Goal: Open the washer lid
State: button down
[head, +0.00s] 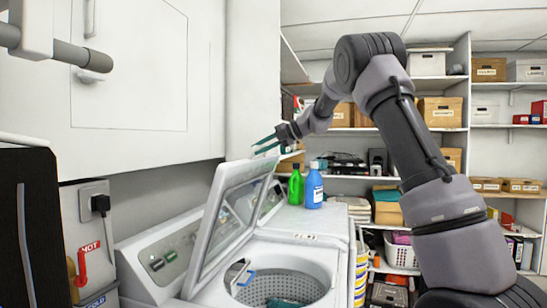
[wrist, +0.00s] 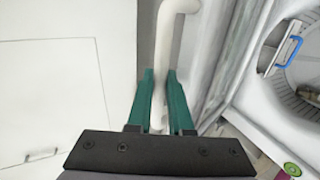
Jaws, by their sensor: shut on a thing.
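The washer lid (head: 220,215) is raised and tilted back in the head view, a pale frame with a see-through middle. The top-loading washer (head: 340,240) below it shows its open drum (head: 285,285). My gripper (head: 264,146) is at the lid's upper edge, its teal fingers pointing left; I cannot tell whether they touch the lid. In the wrist view the fingers (wrist: 161,85) are a narrow gap apart, with a white pipe-like thing (wrist: 177,28) in line between them. The lid's frame shows to the right of the fingers.
A green bottle (head: 296,185) and a blue bottle (head: 314,187) stand on the neighbouring machine's top. A white cabinet (head: 130,70) hangs at upper left. Loaded shelves (head: 440,125) fill the back. A hose tap (head: 80,262) and plug (head: 100,204) are at lower left.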

jog(key=shift+w+a+r, duration=0.2)
jog(key=shift+w+a, duration=0.05)
jog(key=shift+a, duration=0.5)
jog(key=c, duration=1.1)
grip_release()
